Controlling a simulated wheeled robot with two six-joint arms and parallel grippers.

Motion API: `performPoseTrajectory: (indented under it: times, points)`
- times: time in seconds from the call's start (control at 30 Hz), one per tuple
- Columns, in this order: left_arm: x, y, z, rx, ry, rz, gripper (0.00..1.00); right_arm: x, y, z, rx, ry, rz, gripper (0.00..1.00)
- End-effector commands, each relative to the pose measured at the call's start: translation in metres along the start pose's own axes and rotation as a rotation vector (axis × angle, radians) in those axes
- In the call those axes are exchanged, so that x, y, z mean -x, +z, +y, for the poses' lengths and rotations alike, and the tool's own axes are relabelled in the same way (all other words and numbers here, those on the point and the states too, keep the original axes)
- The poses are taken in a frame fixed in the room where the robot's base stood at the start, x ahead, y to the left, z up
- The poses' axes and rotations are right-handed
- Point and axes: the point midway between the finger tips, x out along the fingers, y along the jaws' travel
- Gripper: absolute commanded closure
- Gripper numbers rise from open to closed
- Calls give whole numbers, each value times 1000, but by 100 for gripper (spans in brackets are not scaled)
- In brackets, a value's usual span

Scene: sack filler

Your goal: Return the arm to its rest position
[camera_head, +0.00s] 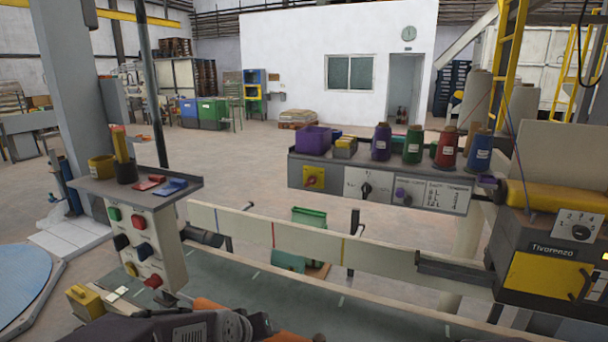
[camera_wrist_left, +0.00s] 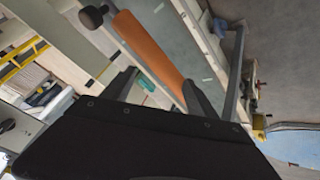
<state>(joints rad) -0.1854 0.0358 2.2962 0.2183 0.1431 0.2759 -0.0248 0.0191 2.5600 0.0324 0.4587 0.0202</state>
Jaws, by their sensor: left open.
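My left arm (camera_head: 185,328), dark with a grey round joint, lies low along the bottom edge of the head view, in front of the grey-green bench surface. In the left wrist view my left gripper (camera_wrist_left: 162,88) has its two dark fingers spread apart, with nothing held between them. Past the fingers an orange cylinder (camera_wrist_left: 148,45) with a dark round end crosses the view; orange parts also show beside the arm in the head view, and I cannot tell how far the gripper is from them. My right gripper is not in view.
A post-mounted button panel (camera_head: 143,232) stands at left. A yellow box (camera_head: 84,300) is near my arm. A long cream rail (camera_head: 310,244) crosses beyond the bench. A shelf (camera_head: 350,172) with coloured thread spools is above it; a yellow-fronted machine (camera_head: 545,275) stands right.

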Motion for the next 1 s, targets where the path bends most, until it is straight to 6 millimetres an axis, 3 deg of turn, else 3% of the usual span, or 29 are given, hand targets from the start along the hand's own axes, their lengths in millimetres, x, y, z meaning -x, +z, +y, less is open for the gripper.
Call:
performPoseTrajectory:
  times: [0.03,0.1,0.37,0.4,0.5,0.9,1.0]
  points:
    - [0,20,-26,-50,-51,-59,33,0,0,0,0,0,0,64]
    - [3,47,-55,-121,-106,-140,33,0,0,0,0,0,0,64]
    - [28,131,-133,-315,-221,-413,33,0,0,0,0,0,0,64]
    - [9,144,-138,-310,-218,-418,33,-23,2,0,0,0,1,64]
    - [-7,161,-144,-300,-219,-441,33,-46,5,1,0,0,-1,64]
    - [-50,213,-162,-269,-225,-522,33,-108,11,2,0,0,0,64]
    - [-26,197,-152,-268,-225,-522,33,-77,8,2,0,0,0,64]
